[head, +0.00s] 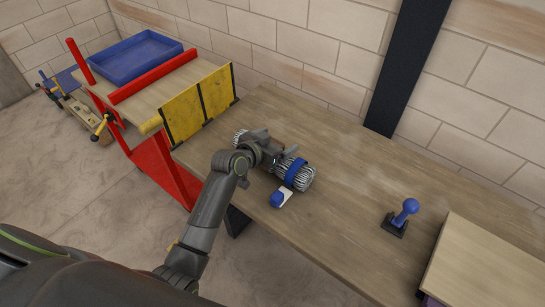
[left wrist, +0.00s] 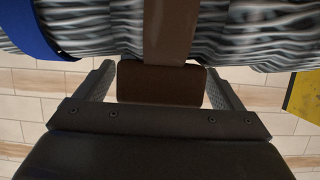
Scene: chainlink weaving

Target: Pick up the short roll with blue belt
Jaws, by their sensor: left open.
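A short roll of grey wire mesh (head: 308,179) lies on the wooden table, with a blue belt (head: 293,171) around its right part. In the left wrist view the roll (left wrist: 110,35) crosses the top, its blue belt (left wrist: 28,30) is at the upper left, and a brown strap or handle (left wrist: 168,30) crosses its middle. My left gripper (head: 278,154) is over the roll's middle and hides part of it. In the left wrist view its fingers (left wrist: 158,72) are apart, with a brown block between them. I cannot tell whether they touch it. My right gripper is not in view.
A blue-and-white item (head: 280,198) lies just in front of the roll. A blue joystick-like object (head: 405,212) stands to the right, near a raised wooden box (head: 490,265). A yellow panel (head: 199,104) and a red-framed cart stand left. The table behind the roll is clear.

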